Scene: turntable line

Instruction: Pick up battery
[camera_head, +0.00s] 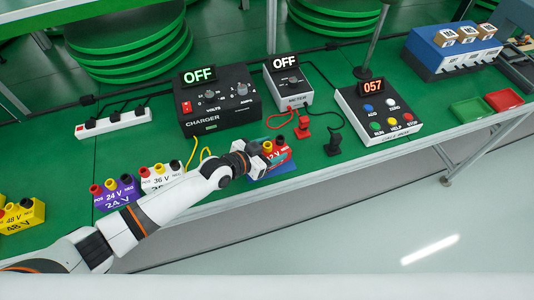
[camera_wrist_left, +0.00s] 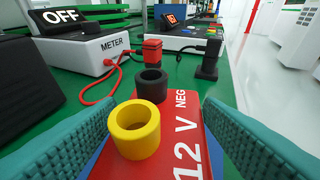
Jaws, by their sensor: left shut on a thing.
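The red 12 V battery (camera_head: 283,158) stands near the front edge of the green table, over a blue pad (camera_head: 272,186). My left gripper (camera_head: 268,157) is at the battery and partly hides it. In the left wrist view, the battery's red top (camera_wrist_left: 186,142) lies between the two teal fingers of my left gripper (camera_wrist_left: 158,112), which is shut on it. Its yellow terminal (camera_wrist_left: 135,130) and black terminal (camera_wrist_left: 152,85) face up. I cannot tell whether the battery touches the pad. My right gripper is not in view.
A purple 24 V battery (camera_head: 118,192), a white 36 V battery (camera_head: 160,177) and a yellow 48 V battery (camera_head: 20,215) stand left. The charger (camera_head: 218,100) and meter (camera_head: 289,84) are behind. Red (camera_head: 303,128) and black (camera_head: 333,143) probes stand close on the right.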

